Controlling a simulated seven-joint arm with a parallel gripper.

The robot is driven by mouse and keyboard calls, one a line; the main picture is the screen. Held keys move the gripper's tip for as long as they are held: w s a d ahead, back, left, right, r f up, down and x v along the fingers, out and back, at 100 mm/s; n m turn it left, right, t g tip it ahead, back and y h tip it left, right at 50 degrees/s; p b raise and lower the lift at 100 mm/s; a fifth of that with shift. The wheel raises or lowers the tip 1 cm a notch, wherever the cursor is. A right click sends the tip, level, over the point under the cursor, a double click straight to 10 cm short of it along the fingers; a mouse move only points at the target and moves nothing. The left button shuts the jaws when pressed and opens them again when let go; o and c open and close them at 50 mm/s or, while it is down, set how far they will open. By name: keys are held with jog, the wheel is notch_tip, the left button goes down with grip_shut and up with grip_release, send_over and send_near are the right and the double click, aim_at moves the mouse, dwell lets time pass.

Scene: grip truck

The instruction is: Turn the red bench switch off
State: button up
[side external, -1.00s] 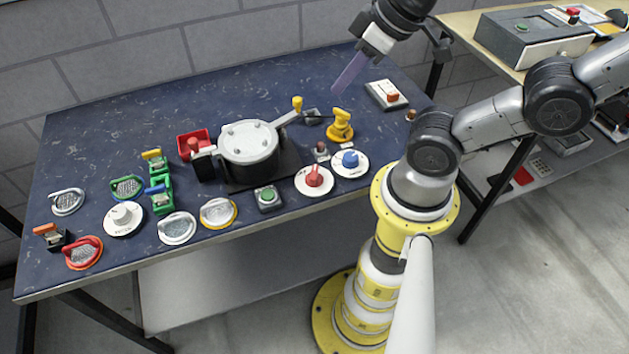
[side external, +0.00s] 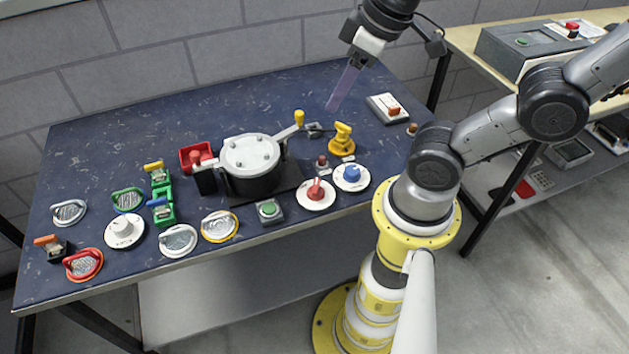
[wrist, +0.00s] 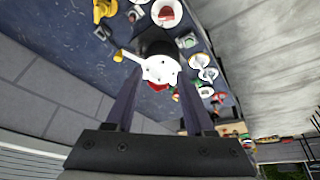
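I cannot tell for sure which control is the red bench switch. In the side external view, a red rotary knob (side external: 316,190) sits on a white round plate near the bench's front edge. A white box with an orange-red rocker (side external: 393,111) lies at the right.
A lidded pot (side external: 250,155) with a yellow-tipped handle stands mid-bench, beside a yellow fixture (side external: 342,139). A blue knob (side external: 351,174), a green button (side external: 268,209) and several handles and switches crowd the front and left. The back left of the bench (side external: 130,130) is clear.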

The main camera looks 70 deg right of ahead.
aim_at(316, 185)
jog(key=o, duration=0.5)
jog(key=w+f+g, duration=0.1)
jog(key=w, duration=0.1)
jog(key=w+f+n+g, duration=0.1)
jog(key=w+g, duration=0.1)
jog(key=w+f+g, duration=0.1)
jog(key=w, duration=0.1)
jog(key=shift+a, duration=0.25)
jog(key=shift+c, duration=0.2)
jog(key=w+a+f+n+g, duration=0.1)
jog(key=w+f+g, duration=0.3)
jog(key=f, duration=0.4)
jog(key=shift+g+h, duration=0.3)
jog(key=shift+h, duration=0.2)
jog(key=x, duration=1.4)
jog(key=shift+s+a+f, duration=0.1)
jog(key=shift+a+f, duration=0.1)
jog(key=shift+a, duration=0.1)
jog(key=shift+n, duration=0.3)
jog(key=c, duration=1.4)
